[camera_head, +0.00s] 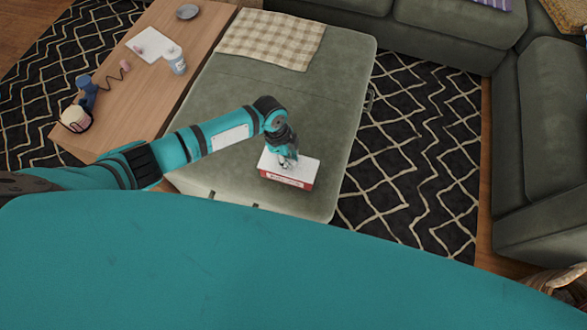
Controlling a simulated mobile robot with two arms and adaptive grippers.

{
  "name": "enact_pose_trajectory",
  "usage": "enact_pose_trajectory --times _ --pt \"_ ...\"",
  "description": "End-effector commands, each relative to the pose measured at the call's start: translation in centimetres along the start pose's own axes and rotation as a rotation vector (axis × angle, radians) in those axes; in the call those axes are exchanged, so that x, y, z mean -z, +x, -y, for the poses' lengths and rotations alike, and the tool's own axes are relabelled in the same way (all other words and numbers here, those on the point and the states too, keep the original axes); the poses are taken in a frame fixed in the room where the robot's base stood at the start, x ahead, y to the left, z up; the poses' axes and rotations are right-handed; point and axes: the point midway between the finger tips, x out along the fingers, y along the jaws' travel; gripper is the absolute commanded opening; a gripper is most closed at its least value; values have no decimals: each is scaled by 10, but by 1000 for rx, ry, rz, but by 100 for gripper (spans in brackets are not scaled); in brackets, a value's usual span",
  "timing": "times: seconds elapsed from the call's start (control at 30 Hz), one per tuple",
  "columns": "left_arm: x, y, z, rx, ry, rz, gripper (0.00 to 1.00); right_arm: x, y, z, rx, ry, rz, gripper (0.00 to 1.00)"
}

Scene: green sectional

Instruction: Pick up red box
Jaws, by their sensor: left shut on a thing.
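The red box (305,172) has a white top and red sides, and sits at the front part of the green ottoman (330,100). My left arm comes in from the left, and my left gripper (287,162) points down at the top of the box, shut on it. The gripper hides part of the box's top. I cannot tell whether the box is lifted off the ottoman. My right gripper is not in view.
A wooden table (135,100) at the left holds a bottle (175,62), a grey dish (187,11) and several small things. A checkered cloth (270,38) lies on the ottoman. A green sofa (440,32) stands behind. Patterned rug (420,150) lies clear at right.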

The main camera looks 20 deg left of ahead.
Motion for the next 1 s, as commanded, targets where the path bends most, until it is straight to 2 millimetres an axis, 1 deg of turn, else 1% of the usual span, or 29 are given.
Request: enact_pose_trajectory --times 0.03,1.0 --pt "1 -5 1 1 0 -1 0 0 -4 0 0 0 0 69" --pt "9 -43 0 1 0 -1 0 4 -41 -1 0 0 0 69"
